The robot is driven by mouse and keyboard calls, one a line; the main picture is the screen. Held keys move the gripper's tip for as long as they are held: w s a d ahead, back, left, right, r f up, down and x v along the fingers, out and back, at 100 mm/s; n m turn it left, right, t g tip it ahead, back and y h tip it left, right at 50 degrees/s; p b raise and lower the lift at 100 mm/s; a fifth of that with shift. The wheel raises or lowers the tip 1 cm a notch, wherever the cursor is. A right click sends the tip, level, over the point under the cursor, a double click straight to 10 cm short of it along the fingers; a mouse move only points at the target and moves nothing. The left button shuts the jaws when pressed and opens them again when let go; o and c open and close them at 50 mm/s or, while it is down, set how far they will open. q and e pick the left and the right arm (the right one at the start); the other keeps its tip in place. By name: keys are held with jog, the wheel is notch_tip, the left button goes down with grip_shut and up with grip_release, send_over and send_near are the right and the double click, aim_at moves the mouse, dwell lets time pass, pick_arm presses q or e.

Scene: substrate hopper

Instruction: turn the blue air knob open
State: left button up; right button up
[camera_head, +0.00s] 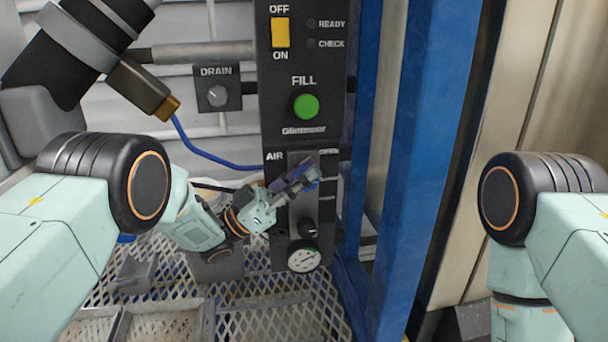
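The dark control panel (285,135) has an AIR section in its lower half, with white labels beside it. My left gripper (308,174) reaches in from the left, with its fingers at the AIR section. A small patch of the blue air knob (313,184) shows at the fingertips. The fingers hide most of the knob, so its angle is not visible. I cannot tell whether the fingers are closed on it or only beside it. My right arm is at the right edge, and its gripper is out of view.
A green FILL button (305,106) and a yellow OFF/ON switch (280,32) are above. A black knob (307,228) and a gauge (304,257) sit below. A DRAIN knob (217,96) is left. A blue post (412,170) stands right of the panel. A blue hose (205,153) hangs left.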

pick_arm(q)
jog(key=o, duration=0.4)
jog(key=shift+v, duration=3.75)
